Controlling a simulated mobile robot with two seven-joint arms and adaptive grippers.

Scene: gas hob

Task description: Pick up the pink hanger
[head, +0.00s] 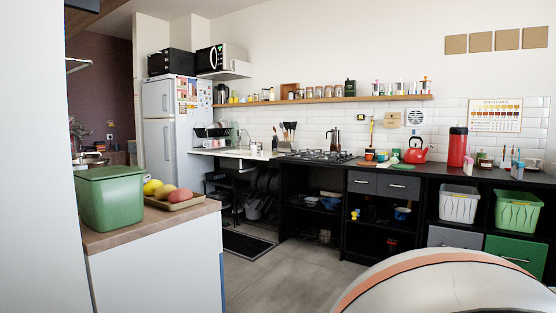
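I see no pink hanger in the head view. Neither of my grippers is in view. A large white curved shape with an orange band fills the bottom right corner and hides the floor there. A gas hob (318,156) is set in the counter along the back wall.
A counter (150,226) at the left holds a green bin (110,198) and a tray of fruit (176,201). A fridge (172,110) stands behind it. A red kettle (416,152) and red canister (457,147) stand on the black counter. Grey floor (285,278) is clear in the middle.

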